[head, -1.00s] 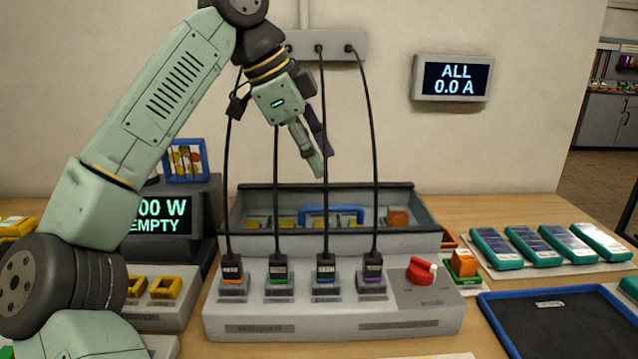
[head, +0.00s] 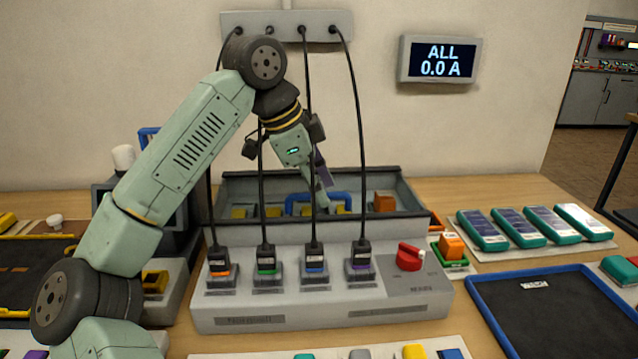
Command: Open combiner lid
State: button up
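The combiner (head: 320,312) is a long grey unit on the wooden bench, with a row of plugged cables and a red rotary switch (head: 409,257) on its front. Behind them is its grey-rimmed compartment (head: 228,188). A blue handle (head: 338,198) stands at its middle, with yellow parts and an orange block (head: 384,201) around it. I cannot tell whether a clear lid covers them. My gripper (head: 324,203) points down at the handle, its fingertips overlapping it in the head view. Contact and finger spacing are unclear; a cable crosses in front.
Black cables hang from a wall strip (head: 287,26) to the plugs, close around my gripper. A wall display (head: 440,59) reads "ALL 0.0 A". Teal modules (head: 482,230) and a blue-rimmed tray (head: 552,310) lie to the right.

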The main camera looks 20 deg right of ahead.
grip_shut()
dwell(0.4)
dwell(0.5)
